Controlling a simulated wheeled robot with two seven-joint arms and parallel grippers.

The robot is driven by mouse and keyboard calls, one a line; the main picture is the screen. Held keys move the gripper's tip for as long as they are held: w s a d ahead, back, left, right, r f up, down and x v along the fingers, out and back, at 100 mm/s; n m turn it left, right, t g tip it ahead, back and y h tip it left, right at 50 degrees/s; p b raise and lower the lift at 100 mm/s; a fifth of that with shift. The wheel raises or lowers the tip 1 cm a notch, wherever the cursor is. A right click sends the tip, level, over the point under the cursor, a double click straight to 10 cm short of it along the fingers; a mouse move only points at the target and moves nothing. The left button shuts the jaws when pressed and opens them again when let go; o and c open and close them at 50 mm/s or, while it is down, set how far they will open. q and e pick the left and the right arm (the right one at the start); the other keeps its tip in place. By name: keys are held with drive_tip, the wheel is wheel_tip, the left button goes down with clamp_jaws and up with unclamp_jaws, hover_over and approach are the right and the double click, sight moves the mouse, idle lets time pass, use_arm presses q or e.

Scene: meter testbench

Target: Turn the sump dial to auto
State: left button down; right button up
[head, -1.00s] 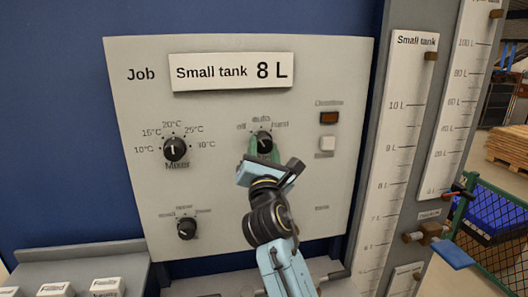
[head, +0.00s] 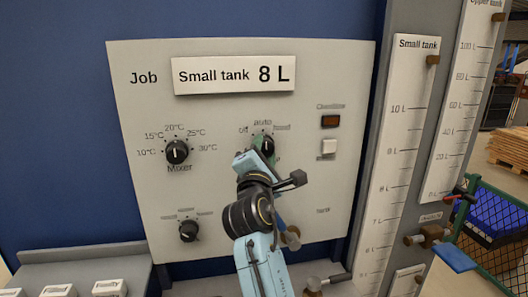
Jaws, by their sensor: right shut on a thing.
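A black round dial (head: 267,146) sits on the grey panel (head: 330,200), with "off", "auto" and a blurred third label arranged around its top. Any name below it is hidden behind my gripper and arm. My right gripper (head: 263,153) has its greenish fingers shut on this dial from below. Its pale blue body and wrist cover the panel under the dial. Much of the dial is covered and I cannot tell exactly where its pointer stands. My left gripper is not in view.
The Mixer dial (head: 177,151) is to the left, with another dial (head: 189,231) below it. White keys (head: 108,288) stand at the lower left. A brass valve (head: 428,236) is at the right.

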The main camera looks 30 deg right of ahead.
idle(0.3)
drive_tip(key=o, duration=1)
drive_tip(key=b+v, duration=0.2)
drive_tip(key=v, duration=1)
drive_tip(key=shift+s, duration=0.1)
drive_tip(key=shift+f, duration=0.1)
